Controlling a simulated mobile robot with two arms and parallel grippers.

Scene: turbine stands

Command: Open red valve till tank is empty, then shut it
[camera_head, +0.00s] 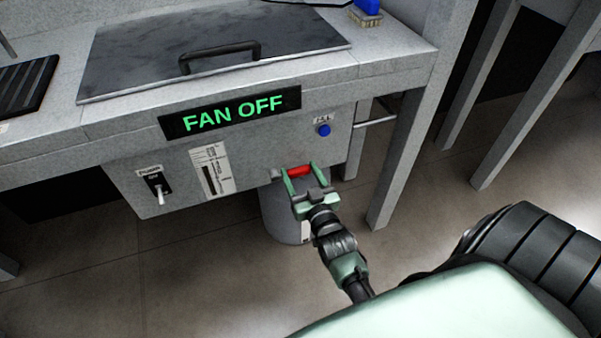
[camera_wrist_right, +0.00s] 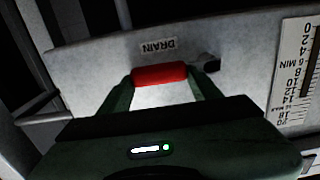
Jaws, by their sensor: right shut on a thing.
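The red valve handle (camera_head: 299,171) sits low on the front panel of the stand. It also shows in the right wrist view (camera_wrist_right: 159,74), lying across under an upside-down "DRAIN" label (camera_wrist_right: 157,47). My right gripper (camera_head: 302,172) is shut on the red handle, one finger at each end. The tank's level gauge (camera_head: 212,170) is a white scale with a dark column on the panel; its scale also shows in the right wrist view (camera_wrist_right: 297,75). The exact level is too small to read. My left gripper is not in view.
A "FAN OFF" display (camera_head: 230,112) is above the gauge. A pump switch (camera_head: 158,187) is at left and a blue button (camera_head: 323,130) at right. A grey cylindrical container (camera_head: 284,218) stands below the valve. The stand's leg (camera_head: 398,165) is to the right.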

